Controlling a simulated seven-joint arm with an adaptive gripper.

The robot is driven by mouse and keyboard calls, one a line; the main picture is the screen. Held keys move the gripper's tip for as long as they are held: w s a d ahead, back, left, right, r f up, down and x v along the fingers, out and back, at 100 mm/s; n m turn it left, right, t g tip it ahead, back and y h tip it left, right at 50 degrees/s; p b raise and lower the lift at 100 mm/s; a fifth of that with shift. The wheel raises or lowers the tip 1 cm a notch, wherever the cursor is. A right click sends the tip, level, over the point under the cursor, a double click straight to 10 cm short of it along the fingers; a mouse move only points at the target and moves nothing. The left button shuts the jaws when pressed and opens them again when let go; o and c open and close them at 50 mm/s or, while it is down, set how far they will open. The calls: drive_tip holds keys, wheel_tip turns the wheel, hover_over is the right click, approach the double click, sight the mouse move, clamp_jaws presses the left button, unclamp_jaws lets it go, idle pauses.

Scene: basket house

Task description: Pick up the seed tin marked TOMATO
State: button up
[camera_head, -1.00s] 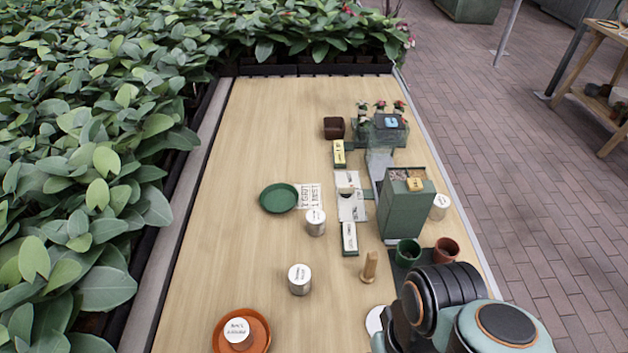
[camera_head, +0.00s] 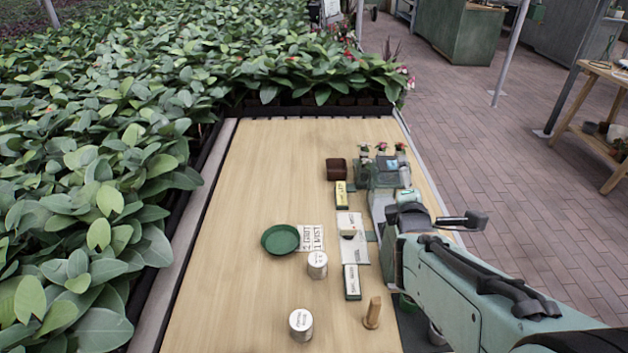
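Two pale tins with white lids stand on the wooden bench. One tin (camera_head: 317,265) is just below the green dish; the other tin (camera_head: 301,325) is nearer, at the bottom of the view. Their lid writing is too small to read, so I cannot tell which is marked TOMATO. My arm reaches in from the lower right, over the bench's right side. My gripper (camera_head: 440,218) is at its far end, right of the tins and well apart from them. Its fingers are not clear, and I cannot tell whether it is open or holds anything.
A green dish (camera_head: 281,239) lies beside a printed card (camera_head: 312,238). Small boxes (camera_head: 352,282), a wooden peg (camera_head: 373,313), a brown block (camera_head: 336,169) and small potted flowers (camera_head: 382,149) stand along the right. The bench's left side (camera_head: 235,290) is clear. Leafy plants (camera_head: 90,180) border it.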

drive_tip(key=w+a+f+n+t, duration=0.2)
drive_tip(key=w+a+f+n, duration=0.1)
drive_tip(key=w+f+n, duration=0.3)
drive_tip(key=n+g+y, duration=0.1)
drive_tip(key=n+y, duration=0.3)
drive_tip(key=n, duration=0.5)
hover_over(319, 273)
drive_tip(key=d, duration=0.4)
wheel_tip(319, 273, down, 14)
drive_tip(key=s+a+f+n+g, duration=0.1)
drive_tip(key=f, duration=0.2)
drive_tip(key=s+a+f+n+y, duration=0.1)
drive_tip(key=f, duration=0.3)
drive_tip(key=s+a+f+n+g, duration=0.1)
drive_tip(key=f, duration=0.3)
drive_tip(key=shift+s+a+f+g, duration=0.15)
drive_tip(key=shift+s+g, duration=0.15)
drive_tip(key=shift+y, duration=0.3)
drive_tip(key=x, duration=0.5)
drive_tip(key=shift+w+a, duration=0.15)
drive_tip(key=shift+w, duration=0.1)
drive_tip(key=shift+w+f, duration=0.2)
drive_tip(key=shift+w, duration=0.25)
drive_tip(key=c, duration=1.3)
